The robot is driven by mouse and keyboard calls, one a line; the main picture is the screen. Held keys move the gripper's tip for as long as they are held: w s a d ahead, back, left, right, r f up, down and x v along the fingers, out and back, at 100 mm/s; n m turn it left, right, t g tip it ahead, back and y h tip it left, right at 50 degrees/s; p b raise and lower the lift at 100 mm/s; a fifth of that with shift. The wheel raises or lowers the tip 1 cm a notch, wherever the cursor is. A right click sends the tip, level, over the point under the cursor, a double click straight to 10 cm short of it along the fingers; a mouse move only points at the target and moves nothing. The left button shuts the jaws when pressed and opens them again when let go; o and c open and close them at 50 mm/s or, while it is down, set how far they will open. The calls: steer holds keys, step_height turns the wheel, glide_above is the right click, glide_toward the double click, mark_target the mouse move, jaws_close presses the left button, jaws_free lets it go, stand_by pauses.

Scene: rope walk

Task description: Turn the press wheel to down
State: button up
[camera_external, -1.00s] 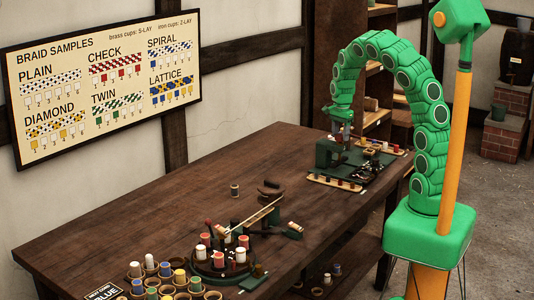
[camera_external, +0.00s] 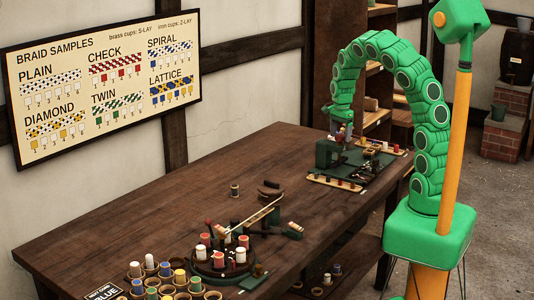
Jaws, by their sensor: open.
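The green press (camera_external: 327,155) stands at the far right end of the wooden table. Its wheel is too small and too covered by my gripper to make out, so I cannot tell its position. My gripper (camera_external: 341,128) hangs from the arched green arm, pointing down just over the top of the press. It is open. I cannot tell whether its fingers are around the wheel, touching it or apart from it.
Trays of small spools, one in front of the press (camera_external: 335,182), flank it. A round stand with spools (camera_external: 222,262) and several cups (camera_external: 165,282) fill the near end of the table (camera_external: 130,225). The table's left middle is clear. Shelves stand behind the press.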

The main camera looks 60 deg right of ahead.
mark_target(340, 135)
steer(key=shift+r, duration=0.15)
step_height(340, 135, up, 7)
steer(key=shift+r, duration=0.25)
stand_by(0.6)
steer(key=shift+a, duration=0.1)
steer(key=s+a+r+n+g+y, duration=0.1)
steer(key=s+a+r+n, duration=0.1)
steer(key=s+a+n, duration=0.85)
steer(key=s+a+r+n+g+y, duration=0.1)
steer(key=s+a+r+n, duration=0.1)
steer(key=s+a+n, duration=0.85)
steer(key=s+h, duration=0.2)
steer(key=s, duration=0.9)
steer(key=shift+s+a+f, duration=0.15)
steer(key=shift+s+f, duration=0.1)
steer(key=shift+f, duration=0.15)
